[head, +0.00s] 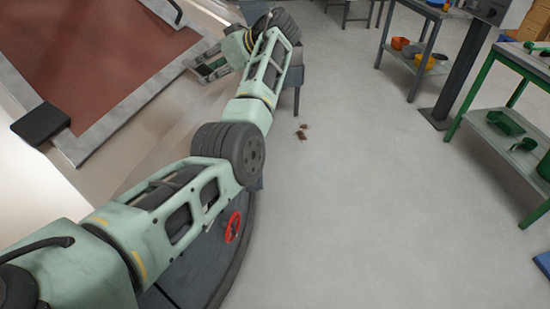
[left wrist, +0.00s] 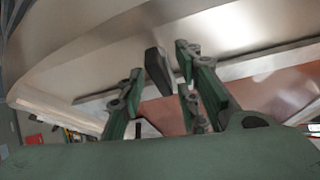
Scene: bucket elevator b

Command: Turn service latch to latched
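A dark flat block, which looks like the latch handle (head: 40,124), stands out from the pale metal beside the rust-red panel at the left of the head view. In the left wrist view a dark upright block (left wrist: 157,71) shows between my fingertips, and it looks like the same handle. My left gripper (head: 208,66) is at the end of the arm near the panel's right edge in the head view. Its green fingers (left wrist: 158,80) are spread, with a gap on both sides of the block. I cannot tell how far beyond the fingertips the block is. My right gripper is not in view.
The rust-red panel (head: 100,55) sits in a grey frame at upper left. A grey post (head: 465,65) and a green-framed shelf (head: 510,125) with bins stand at right. A red handwheel (head: 233,227) is below my arm. The middle floor is mostly clear.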

